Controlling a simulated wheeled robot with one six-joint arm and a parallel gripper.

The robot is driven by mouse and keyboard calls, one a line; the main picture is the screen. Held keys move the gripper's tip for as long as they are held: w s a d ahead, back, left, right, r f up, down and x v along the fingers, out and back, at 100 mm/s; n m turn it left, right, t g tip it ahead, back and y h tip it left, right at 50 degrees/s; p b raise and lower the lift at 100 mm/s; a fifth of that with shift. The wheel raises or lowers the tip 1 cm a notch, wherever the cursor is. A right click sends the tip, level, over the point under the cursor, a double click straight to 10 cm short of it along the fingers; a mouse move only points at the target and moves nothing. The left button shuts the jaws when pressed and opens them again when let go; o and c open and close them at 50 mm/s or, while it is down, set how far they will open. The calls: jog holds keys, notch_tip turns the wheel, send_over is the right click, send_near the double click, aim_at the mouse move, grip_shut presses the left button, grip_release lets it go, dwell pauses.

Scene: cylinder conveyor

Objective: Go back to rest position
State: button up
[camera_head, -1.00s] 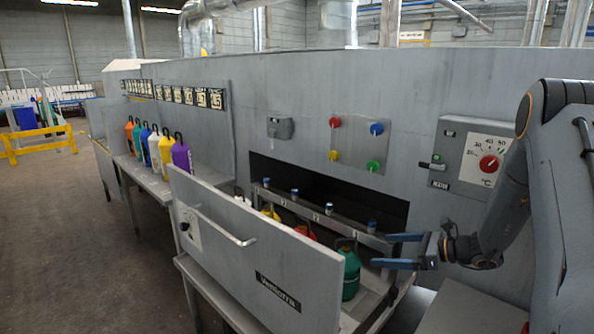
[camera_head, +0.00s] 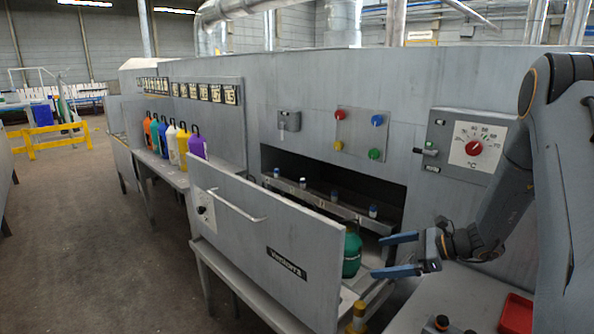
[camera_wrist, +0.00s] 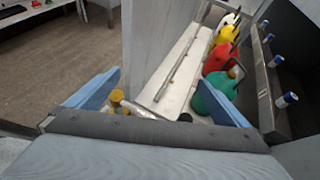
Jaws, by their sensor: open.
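My gripper (camera_head: 390,254) is at the right of the head view, its two blue fingers spread apart with nothing between them. It points left toward the open end of the conveyor bay. A green cylinder (camera_head: 351,252) stands in the bay, a little beyond the fingertips and apart from them. In the wrist view the fingers (camera_wrist: 160,95) show at both sides, and the green cylinder (camera_wrist: 212,97) is by the right finger. Red (camera_wrist: 220,58), yellow (camera_wrist: 227,35) and white (camera_wrist: 231,18) cylinders stand in a row behind it.
A grey panel with a handle (camera_head: 265,235) fronts the bay. Several coloured containers (camera_head: 172,142) stand on the left bench. A heater panel (camera_head: 463,145) and coloured buttons (camera_head: 360,135) are on the wall. A red tray (camera_head: 515,314) lies at lower right. The floor at left is clear.

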jog(key=s+a+f+n+g+h+b, duration=0.1)
jog(key=s+a+n+h+b, duration=0.1)
jog(key=s+n, duration=0.5)
jog(key=s+a+f+n+g+h+b, duration=0.1)
jog(key=s+a+n+g+h+b, duration=0.1)
jog(key=s+n+h+b, duration=0.2)
jog(key=s+a+f+n+g+h+b, duration=0.1)
jog(key=s+n+h, duration=0.4)
jog(key=s+n, duration=0.6)
jog(key=s+a+g+b, duration=0.1)
jog(key=s, duration=0.3)
jog(key=shift+s+b, duration=0.3)
jog(key=shift+b, duration=0.1)
